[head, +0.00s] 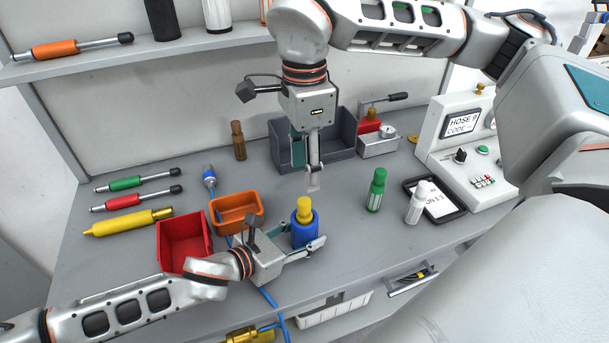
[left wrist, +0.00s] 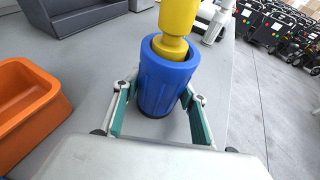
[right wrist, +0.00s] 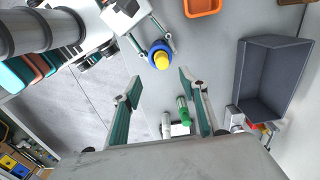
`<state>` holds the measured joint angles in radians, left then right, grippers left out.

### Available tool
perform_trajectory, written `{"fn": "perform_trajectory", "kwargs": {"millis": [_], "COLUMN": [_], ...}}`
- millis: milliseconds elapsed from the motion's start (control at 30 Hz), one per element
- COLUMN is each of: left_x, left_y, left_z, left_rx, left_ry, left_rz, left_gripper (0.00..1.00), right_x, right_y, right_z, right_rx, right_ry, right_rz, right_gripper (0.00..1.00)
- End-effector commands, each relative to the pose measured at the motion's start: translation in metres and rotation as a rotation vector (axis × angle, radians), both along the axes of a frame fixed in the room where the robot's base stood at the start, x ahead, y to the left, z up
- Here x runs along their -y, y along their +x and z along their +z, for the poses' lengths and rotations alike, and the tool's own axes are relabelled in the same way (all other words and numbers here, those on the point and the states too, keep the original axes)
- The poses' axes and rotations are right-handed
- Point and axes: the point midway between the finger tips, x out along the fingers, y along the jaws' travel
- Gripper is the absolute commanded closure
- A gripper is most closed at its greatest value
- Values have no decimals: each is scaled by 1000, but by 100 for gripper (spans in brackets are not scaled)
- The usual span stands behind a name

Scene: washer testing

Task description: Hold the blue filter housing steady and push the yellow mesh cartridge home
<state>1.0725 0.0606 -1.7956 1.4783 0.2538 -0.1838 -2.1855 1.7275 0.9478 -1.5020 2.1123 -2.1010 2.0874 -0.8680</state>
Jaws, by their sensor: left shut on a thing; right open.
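The blue filter housing (head: 304,232) stands upright on the grey bench. It also shows in the left wrist view (left wrist: 168,85). The yellow mesh cartridge (head: 304,207) sits upright in its open top, with its upper part standing out above the rim. My left gripper (head: 318,246) is shut around the housing, one finger on each side. My right gripper (head: 314,186) points down above the bench, behind the housing and higher than the cartridge. Its fingers (right wrist: 157,82) are apart and empty in the right wrist view, with the cartridge beyond them.
A green bottle (head: 376,190) and a white bottle (head: 417,203) stand right of the housing. An orange bin (head: 238,228) and a red bin (head: 184,262) stand to its left. A grey bin (head: 342,158) lies behind. A control box (head: 456,165) stands at the right.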

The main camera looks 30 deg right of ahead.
Motion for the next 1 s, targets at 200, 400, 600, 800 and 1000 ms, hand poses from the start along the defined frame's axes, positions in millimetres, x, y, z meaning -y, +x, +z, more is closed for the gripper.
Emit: {"fn": "perform_trajectory", "kwargs": {"millis": [200, 400, 600, 800, 1000], "left_x": [0, 0, 0, 0, 0], "left_y": [0, 0, 0, 0, 0], "left_z": [0, 0, 0, 0, 0], "left_rx": [-1, 0, 0, 0, 0], "left_ry": [0, 0, 0, 0, 0], "left_rz": [-1, -1, -1, -1, -1], "left_gripper": [80, 80, 80, 80, 80], "right_x": [0, 0, 0, 0, 0], "right_y": [0, 0, 1, 1, 2], "right_z": [1, 0, -1, -2, -3], "right_rx": [0, 0, 1, 2, 2], "right_ry": [0, 0, 0, -2, -3], "right_rz": [0, -89, -392, -761, -1127], "right_gripper": [67, 100, 100, 100, 100]}}
